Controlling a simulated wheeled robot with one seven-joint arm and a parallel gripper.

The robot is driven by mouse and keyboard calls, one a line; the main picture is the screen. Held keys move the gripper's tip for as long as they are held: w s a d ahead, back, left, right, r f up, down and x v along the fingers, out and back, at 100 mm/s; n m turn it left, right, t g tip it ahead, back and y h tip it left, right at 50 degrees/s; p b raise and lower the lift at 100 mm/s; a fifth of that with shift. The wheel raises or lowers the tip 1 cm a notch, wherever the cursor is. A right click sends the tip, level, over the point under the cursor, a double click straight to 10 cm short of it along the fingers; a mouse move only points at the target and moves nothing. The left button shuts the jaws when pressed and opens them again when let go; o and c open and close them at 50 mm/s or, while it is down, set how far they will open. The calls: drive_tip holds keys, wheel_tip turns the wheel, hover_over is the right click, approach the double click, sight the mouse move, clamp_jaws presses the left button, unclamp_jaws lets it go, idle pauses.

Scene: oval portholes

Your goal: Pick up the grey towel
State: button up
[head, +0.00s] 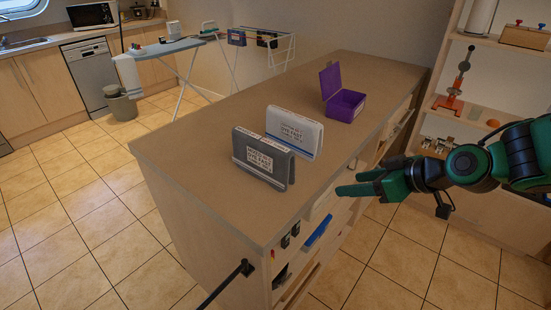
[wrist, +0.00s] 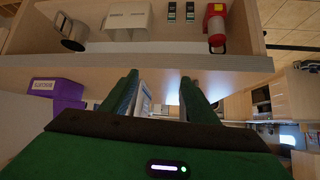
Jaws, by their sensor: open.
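The grey towel (head: 262,160) stands folded like a tent near the front of the wooden counter, with a printed white label on its side. A similar white towel (head: 295,132) stands just behind it. My gripper (head: 352,183) is open and empty, to the right of the grey towel and clear of it, by the counter's right edge. In the wrist view my gripper's fingers (wrist: 160,88) are spread apart. A pale, printed thing shows between them, partly hidden; I cannot tell which towel it is.
An open purple box (head: 345,104) sits farther back on the counter (head: 200,140). Drawers below the counter's right edge stand partly open, one with a blue item (head: 318,230). Shelves (head: 480,110) stand at the right. The counter's left part is bare.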

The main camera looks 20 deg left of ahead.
sight(267, 155)
drive_tip(key=a+r+n+y, duration=0.1)
drive_tip(key=a, duration=0.5)
drive_tip(key=a+r+y, duration=0.1)
drive_tip(key=a+y, duration=0.1)
drive_tip(key=a, duration=0.4)
drive_tip(key=a+r+n+y, duration=0.1)
drive_tip(key=a+y, duration=0.1)
drive_tip(key=a, duration=0.4)
drive_tip(key=shift+w+a+n, duration=0.15)
drive_tip(key=shift+a+n, duration=0.1)
drive_tip(key=shift+n, duration=0.05)
drive_tip(key=shift+w+x, duration=0.1)
drive_tip(key=shift+x, duration=1.45)
drive_tip(key=shift+w+x, duration=0.15)
drive_tip(key=shift+x, duration=1.35)
drive_tip(key=shift+d, duration=0.1)
drive_tip(key=shift+c, duration=0.5)
drive_tip(key=c, duration=1.3)
drive_tip(key=shift+o, duration=0.2)
drive_tip(key=shift+r, duration=0.1)
